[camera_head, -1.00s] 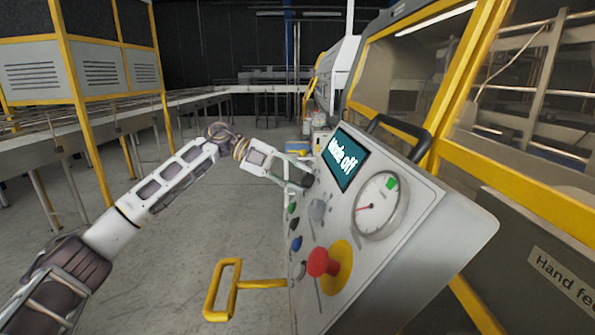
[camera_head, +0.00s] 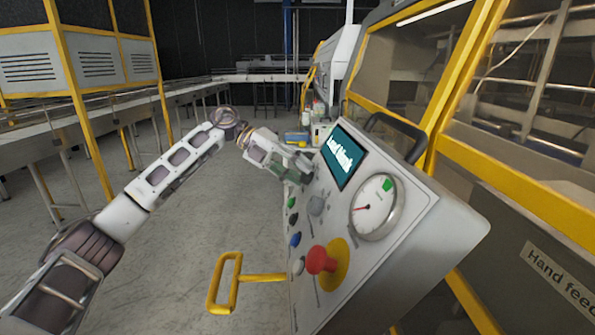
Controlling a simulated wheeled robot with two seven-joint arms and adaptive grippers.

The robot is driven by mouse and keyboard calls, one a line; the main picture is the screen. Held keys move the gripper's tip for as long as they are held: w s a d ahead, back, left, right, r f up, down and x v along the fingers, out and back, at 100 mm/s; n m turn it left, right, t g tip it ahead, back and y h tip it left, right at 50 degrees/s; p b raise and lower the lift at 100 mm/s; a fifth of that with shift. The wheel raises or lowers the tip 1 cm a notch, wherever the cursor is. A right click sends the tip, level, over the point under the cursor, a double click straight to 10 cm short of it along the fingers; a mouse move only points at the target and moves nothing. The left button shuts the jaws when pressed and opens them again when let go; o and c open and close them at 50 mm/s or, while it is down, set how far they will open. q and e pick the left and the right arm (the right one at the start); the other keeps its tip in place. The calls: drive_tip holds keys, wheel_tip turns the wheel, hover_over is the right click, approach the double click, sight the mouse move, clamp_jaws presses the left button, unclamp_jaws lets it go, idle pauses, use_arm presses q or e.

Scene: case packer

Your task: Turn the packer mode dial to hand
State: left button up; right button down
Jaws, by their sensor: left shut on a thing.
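The packer's grey control panel (camera_head: 407,225) stands tilted at centre right. My left gripper (camera_head: 302,168) is at the panel's upper left, beside the screen (camera_head: 344,157). It is shut on the mode dial, which the fingers hide almost wholly, so I cannot read its pointer. The screen shows a new line of white text, slanted and hard to read, perhaps "Load blank". A grey knob (camera_head: 316,204) sits just below the gripper. My right gripper is not in view.
A red mushroom button (camera_head: 318,260) on a yellow plate, a round gauge (camera_head: 375,208) and several small push-buttons (camera_head: 295,240) are on the panel. A yellow handle (camera_head: 224,283) juts out at lower left. A black handle (camera_head: 398,133) tops the panel. Open floor lies left.

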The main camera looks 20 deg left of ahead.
use_arm(q)
drive_tip(key=shift+f, duration=0.1)
drive_tip(key=o, duration=1)
drive_tip(key=shift+o, duration=0.2)
drive_tip(key=v, duration=1.2)
